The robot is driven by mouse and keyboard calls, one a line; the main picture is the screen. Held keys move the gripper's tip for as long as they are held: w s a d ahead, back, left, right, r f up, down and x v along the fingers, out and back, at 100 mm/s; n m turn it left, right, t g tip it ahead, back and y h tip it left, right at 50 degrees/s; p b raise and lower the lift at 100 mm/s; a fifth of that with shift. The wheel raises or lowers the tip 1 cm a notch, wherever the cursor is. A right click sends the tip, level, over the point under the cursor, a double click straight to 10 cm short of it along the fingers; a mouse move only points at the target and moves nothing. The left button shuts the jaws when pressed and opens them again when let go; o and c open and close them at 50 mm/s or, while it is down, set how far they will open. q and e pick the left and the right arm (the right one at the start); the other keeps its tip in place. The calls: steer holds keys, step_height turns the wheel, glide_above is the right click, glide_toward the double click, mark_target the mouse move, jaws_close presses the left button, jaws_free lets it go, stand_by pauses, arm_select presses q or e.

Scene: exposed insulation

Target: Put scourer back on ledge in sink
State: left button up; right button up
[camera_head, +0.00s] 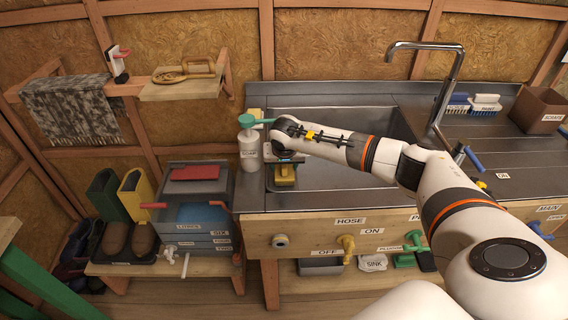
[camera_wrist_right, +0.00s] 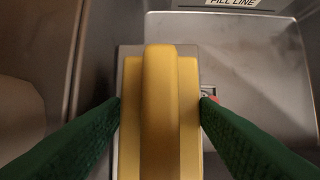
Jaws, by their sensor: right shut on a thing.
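The yellow scourer (camera_head: 285,173) is at the left end of the sink (camera_head: 340,182), under my right wrist. A narrow grey surface (camera_wrist_right: 132,66) shows behind and beneath the scourer in the wrist view. I cannot tell whether the scourer touches it. My right arm hides part of the sink in the head view. My left gripper is not in view.
A white soap bottle (camera_head: 248,148) with a green pump stands just left of my right gripper. Brushes (camera_head: 472,104) and a brown box (camera_head: 540,110) stand on the right drainer. The basin's middle looks clear.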

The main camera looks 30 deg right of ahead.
steer(key=shift+f, duration=0.15)
steer(key=o, duration=1)
steer(key=shift+o, duration=0.2)
steer(key=shift+a, duration=0.1)
steer(key=shift+r, duration=0.4)
steer(key=b+v, duration=0.2)
steer(key=v, duration=0.9)
steer(key=shift+s, duration=0.25)
